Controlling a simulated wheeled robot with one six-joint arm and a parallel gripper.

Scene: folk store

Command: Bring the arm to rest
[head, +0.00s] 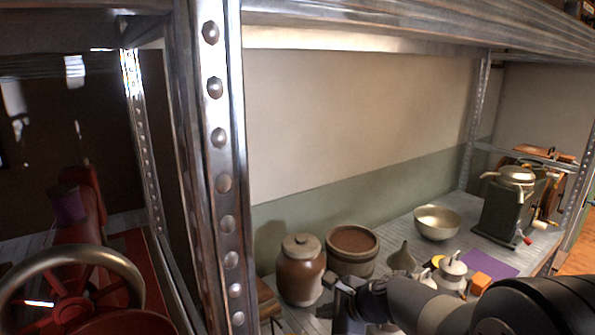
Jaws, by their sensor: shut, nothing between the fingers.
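My arm (430,303) comes in from the lower right corner and reaches left, low over the front of a shelf. My gripper (340,288) is at its far end, small and dark, in front of a brown lidded jar (301,272) and a brown-topped crock (352,250). It is shut with nothing in it. Whether it touches the jar or crock cannot be told from this view. My arm hides part of the shelf's front.
A metal post (215,140) stands left of the jar. Grey funnels (403,258), a white pot (452,270), an orange block (481,282) and a metal bowl (437,222) stand close around the arm. A dark green machine (505,208) is at the right.

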